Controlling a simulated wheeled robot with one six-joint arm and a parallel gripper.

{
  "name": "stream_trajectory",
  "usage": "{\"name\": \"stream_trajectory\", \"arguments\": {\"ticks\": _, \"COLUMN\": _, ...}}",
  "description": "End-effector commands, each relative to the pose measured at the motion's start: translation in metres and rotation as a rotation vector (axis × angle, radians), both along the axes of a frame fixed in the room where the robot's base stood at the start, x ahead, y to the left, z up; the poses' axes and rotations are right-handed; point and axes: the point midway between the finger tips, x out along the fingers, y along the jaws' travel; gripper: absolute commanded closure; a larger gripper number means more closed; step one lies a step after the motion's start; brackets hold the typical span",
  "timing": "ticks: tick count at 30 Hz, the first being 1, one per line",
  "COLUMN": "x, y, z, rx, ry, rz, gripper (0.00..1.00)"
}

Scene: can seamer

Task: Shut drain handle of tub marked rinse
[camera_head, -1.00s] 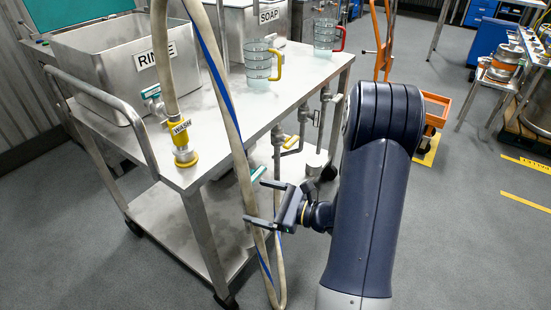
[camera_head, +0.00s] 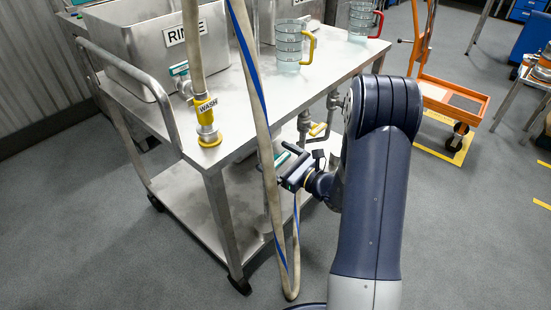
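The steel tub marked RINSE (camera_head: 140,42) stands on the cart at the upper left, cut off by the top edge. A teal drain handle (camera_head: 178,69) sticks out low on its right front, beside the hose; the valve behind it is partly hidden. My gripper (camera_head: 268,164) is at the cart's near side, below the tabletop and well to the lower right of that handle. Its fingers look apart and empty, partly overlapping the hose in the picture; whether they touch it I cannot tell.
A beige hose (camera_head: 197,60) with a yellow WASH fitting (camera_head: 206,118) stands before the tub, and its loop (camera_head: 290,270) hangs past the cart edge. A measuring jug (camera_head: 289,45) is on the cart top (camera_head: 245,105). An orange trolley (camera_head: 450,95) stands right.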

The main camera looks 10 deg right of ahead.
Motion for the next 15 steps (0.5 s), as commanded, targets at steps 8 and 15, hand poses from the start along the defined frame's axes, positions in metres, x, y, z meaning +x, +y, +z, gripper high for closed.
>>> {"name": "stream_trajectory", "arguments": {"ticks": 8, "x": 0.0072, "y": 0.0052, "z": 0.0003, "rx": 0.001, "ry": 0.000, "rz": -0.001, "gripper": 0.09}}
{"name": "stream_trajectory", "arguments": {"ticks": 15, "x": 0.0069, "y": 0.0051, "z": 0.0003, "rx": 0.001, "ry": 0.001, "rz": 0.000, "gripper": 0.18}}
